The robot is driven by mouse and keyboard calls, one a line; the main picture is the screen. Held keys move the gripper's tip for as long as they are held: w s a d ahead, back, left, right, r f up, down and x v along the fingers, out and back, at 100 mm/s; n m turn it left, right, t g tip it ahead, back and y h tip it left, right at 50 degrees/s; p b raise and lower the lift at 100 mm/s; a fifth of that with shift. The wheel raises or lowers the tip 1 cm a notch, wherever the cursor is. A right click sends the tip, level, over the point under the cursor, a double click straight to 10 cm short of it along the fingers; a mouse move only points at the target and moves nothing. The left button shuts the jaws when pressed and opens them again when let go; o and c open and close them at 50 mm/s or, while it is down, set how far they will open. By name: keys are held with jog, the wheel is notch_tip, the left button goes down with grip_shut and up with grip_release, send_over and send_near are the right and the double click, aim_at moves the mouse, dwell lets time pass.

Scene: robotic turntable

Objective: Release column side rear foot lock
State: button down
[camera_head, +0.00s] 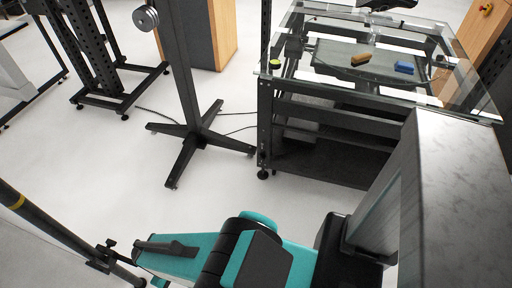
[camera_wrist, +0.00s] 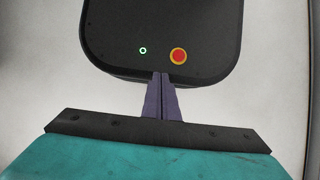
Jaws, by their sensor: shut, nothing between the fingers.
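My gripper (camera_wrist: 162,82) shows in the wrist view with its two dark purple fingers pressed together and nothing between them. The fingertips lie in front of a dark rounded housing, and I cannot tell whether they touch it. In the head view a dark column (camera_head: 186,80) stands on a cross-shaped foot (camera_head: 196,139) on the pale floor. A dark-framed table with a glass top (camera_head: 291,83) stands to its right, with a small round foot (camera_head: 262,174) at its near left corner. I cannot make out a foot lock in either view.
A dark pole (camera_head: 60,233) with a yellow band and clamp crosses the lower left. A perforated dark rack (camera_head: 97,60) stands at the upper left, and a wooden cabinet (camera_head: 222,35) behind the column.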

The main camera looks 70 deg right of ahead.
jog(key=shift+w+a, duration=0.1)
jog(key=shift+a, duration=0.1)
jog(key=w+d+f+m+t+b, duration=0.1)
jog(key=w+d+f+m+b, duration=0.15)
jog(key=w+d, duration=0.4)
jog(key=w+d+f+m+t+b, duration=0.1)
jog(key=w+d+f+b, duration=0.25)
jog(key=w+d, duration=0.3)
jog(key=w+d+m+h+b, duration=0.1)
jog(key=w+d+m+b, duration=0.2)
jog(key=d, duration=0.8)
jog(key=w+d+m+h+b, duration=0.15)
jog(key=w+d+b, duration=0.25)
jog(key=d, duration=0.6)
jog(key=s+d+r+m+h+b, duration=0.15)
jog(key=d+m+b, duration=0.3)
jog(key=d, duration=1.65)
jog(key=s+d+r+m+b, duration=0.2)
jog(key=s+d+r, duration=0.1)
jog(key=d, duration=0.6)
jog(key=s+d+r+m+h+b, duration=0.1)
jog(key=s+d+r+m+b, duration=0.1)
jog(key=s+d, duration=0.4)
jog(key=d+r+b, duration=0.1)
jog(key=d+r, duration=0.1)
jog(key=d, duration=0.2)
jog(key=shift+s+d, duration=0.25)
jog(key=shift+s, duration=0.05)
jog(key=shift+f, duration=0.1)
